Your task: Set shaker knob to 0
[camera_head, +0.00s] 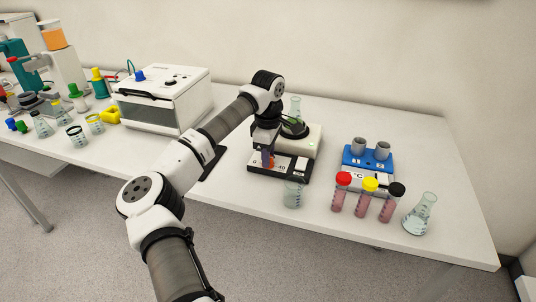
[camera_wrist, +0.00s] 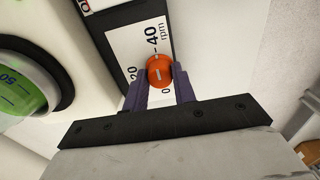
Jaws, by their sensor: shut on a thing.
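The shaker (camera_head: 311,140) is a pale box with a dark front panel, standing mid-table in the head view. Its orange knob (camera_wrist: 160,69) sits by a white scale (camera_wrist: 138,44) marked 0, 20 and 40 rpm in the wrist view. A pale line shows on the knob, but the exact setting is hard to read. My gripper (camera_wrist: 160,84) has its purple fingers closed on the knob, one on each side. In the head view my gripper (camera_head: 268,160) is over the panel and mostly hides the knob. A flask with green liquid (camera_wrist: 20,86) stands on the shaker.
A glass beaker (camera_head: 293,194) stands just in front of the shaker. To the right are capped tubes (camera_head: 369,199), a blue-topped device (camera_head: 367,158) and an Erlenmeyer flask (camera_head: 420,215). A white oven-like box (camera_head: 163,97) and several glass vessels stand left.

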